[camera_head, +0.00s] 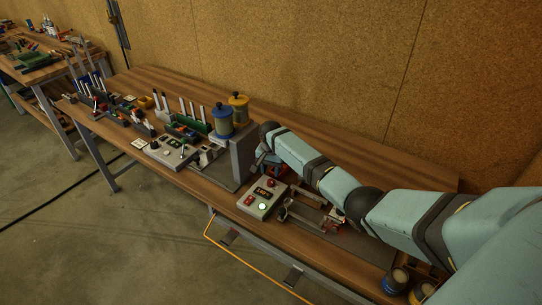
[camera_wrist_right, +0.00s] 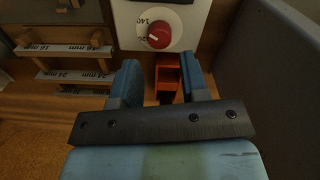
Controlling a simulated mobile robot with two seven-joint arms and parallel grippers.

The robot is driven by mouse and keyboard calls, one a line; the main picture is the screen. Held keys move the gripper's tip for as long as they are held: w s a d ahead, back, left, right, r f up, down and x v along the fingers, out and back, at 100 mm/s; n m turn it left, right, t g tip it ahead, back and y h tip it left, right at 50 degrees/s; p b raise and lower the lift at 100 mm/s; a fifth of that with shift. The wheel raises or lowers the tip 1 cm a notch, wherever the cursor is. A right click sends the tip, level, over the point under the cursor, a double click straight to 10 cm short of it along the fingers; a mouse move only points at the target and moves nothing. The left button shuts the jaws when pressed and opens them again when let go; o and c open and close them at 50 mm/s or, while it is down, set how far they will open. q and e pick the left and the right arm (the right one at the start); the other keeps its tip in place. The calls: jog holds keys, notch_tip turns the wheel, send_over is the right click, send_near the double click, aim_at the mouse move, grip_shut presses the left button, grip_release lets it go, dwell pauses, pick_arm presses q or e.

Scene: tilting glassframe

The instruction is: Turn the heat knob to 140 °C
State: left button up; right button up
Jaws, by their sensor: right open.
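The red heat knob (camera_wrist_right: 159,36) sits on a white panel (camera_wrist_right: 187,14) at the top of the right wrist view. A round pale dial surrounds it, with 140 printed at its upper left and a partly hidden 120 at its left. A small pale mark shows on the knob's left side, but its exact setting is too small to tell. My right gripper (camera_wrist_right: 160,62) is open, its two blue fingers apart just below the knob and not touching it. In the head view my right gripper (camera_head: 268,160) is beside a grey upright block; the knob cannot be made out there. My left gripper is not in view.
An orange part (camera_wrist_right: 167,76) shows between my fingers. Labelled racks (camera_wrist_right: 66,48) stand at left. In the head view, a control box (camera_head: 262,198) with red and green buttons stands near the bench's front edge, and blue and yellow spools (camera_head: 223,120) stand behind the grey block.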

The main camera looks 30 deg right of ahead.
aim_at(271, 181)
notch_tip(271, 181, up, 8)
jog(key=shift+r+b, duration=0.2)
jog(key=shift+b, duration=0.2)
dwell(0.3)
jog(key=s+a+f+n+t, duration=0.1)
jog(key=s+a+f+n, duration=0.4)
jog(key=s, duration=0.5)
jog(key=s+a+f+n, duration=0.2)
jog(key=s+a+f, duration=0.2)
jog(key=s+a, duration=0.55)
jog(key=s+a+r+n+t, duration=0.1)
jog(key=s+r+n, duration=0.3)
jog(key=s, duration=0.8)
jog(key=s+a+r+n+t, duration=0.2)
jog(key=s+r, duration=0.4)
jog(key=s, duration=0.7)
jog(key=w+a+f+t+y, duration=0.1)
jog(key=w+a+f+t, duration=0.1)
jog(key=f, duration=0.5)
jog(key=w+a+f+t+y, duration=0.2)
jog(key=w+a+f+t, duration=0.1)
jog(key=f, duration=0.4)
jog(key=shift+w+a+f+n+t, duration=0.25)
jog(key=shift+w+t, duration=0.35)
jog(key=shift+t, duration=0.4)
